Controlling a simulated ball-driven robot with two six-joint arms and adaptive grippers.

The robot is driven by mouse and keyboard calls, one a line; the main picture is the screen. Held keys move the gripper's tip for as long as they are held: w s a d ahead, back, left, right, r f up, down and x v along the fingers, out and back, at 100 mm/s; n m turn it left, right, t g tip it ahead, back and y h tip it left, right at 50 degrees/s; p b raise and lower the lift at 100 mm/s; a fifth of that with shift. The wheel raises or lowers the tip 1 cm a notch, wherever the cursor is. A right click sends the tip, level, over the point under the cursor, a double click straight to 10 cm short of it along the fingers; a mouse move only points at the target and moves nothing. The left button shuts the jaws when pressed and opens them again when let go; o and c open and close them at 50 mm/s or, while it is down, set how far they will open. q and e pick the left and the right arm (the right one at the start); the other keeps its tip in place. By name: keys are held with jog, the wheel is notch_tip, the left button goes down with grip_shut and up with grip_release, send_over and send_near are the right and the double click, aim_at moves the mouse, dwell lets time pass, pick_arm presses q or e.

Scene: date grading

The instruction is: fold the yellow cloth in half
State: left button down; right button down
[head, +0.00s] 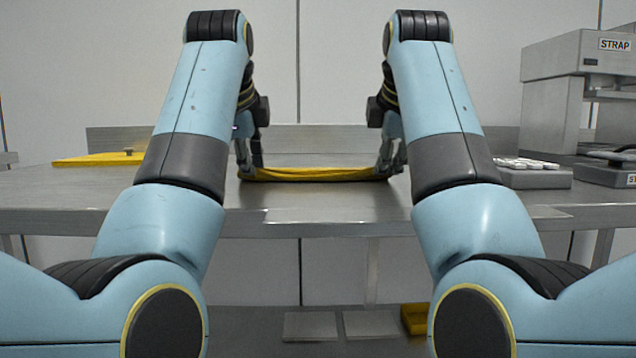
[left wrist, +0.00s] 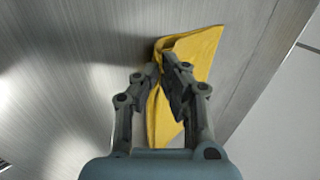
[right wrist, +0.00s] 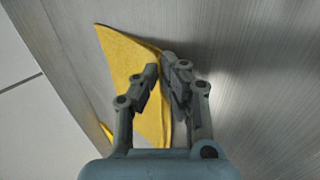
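The yellow cloth (head: 318,174) lies across the middle of the metal table, stretched between my two grippers, with a dark line along its near edge. My left gripper (head: 248,165) is at the cloth's left end. In the left wrist view its fingertips (left wrist: 161,66) are close together on an edge of the cloth (left wrist: 200,48). My right gripper (head: 392,165) is at the right end. In the right wrist view its fingertips (right wrist: 161,66) are close together on the edge of the cloth (right wrist: 124,58). Parts of the cloth are hidden behind the fingers.
A flat yellow item (head: 95,159) with a small knob lies at the left. At the right stand a grey tray of white pieces (head: 530,164) and a machine marked STRAP (head: 548,105). The metal table (head: 300,215) is clear in front of the cloth.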

pick_arm(q)
jog(key=c, duration=1.2)
grip_release()
pick_arm(e)
jog(key=c, duration=1.2)
grip_release()
pick_arm(q)
jog(key=shift+r, duration=0.3)
pick_arm(e)
jog(key=shift+r, duration=0.3)
pick_arm(q)
jog(key=s+r, duration=0.4)
jog(key=r, duration=0.4)
jog(key=shift+d+r, duration=0.15)
jog(key=shift+r, duration=0.2)
pick_arm(e)
jog(key=s+r, duration=0.4)
jog(key=r, duration=0.4)
jog(key=shift+a+r, duration=0.15)
jog(key=shift+r, duration=0.2)
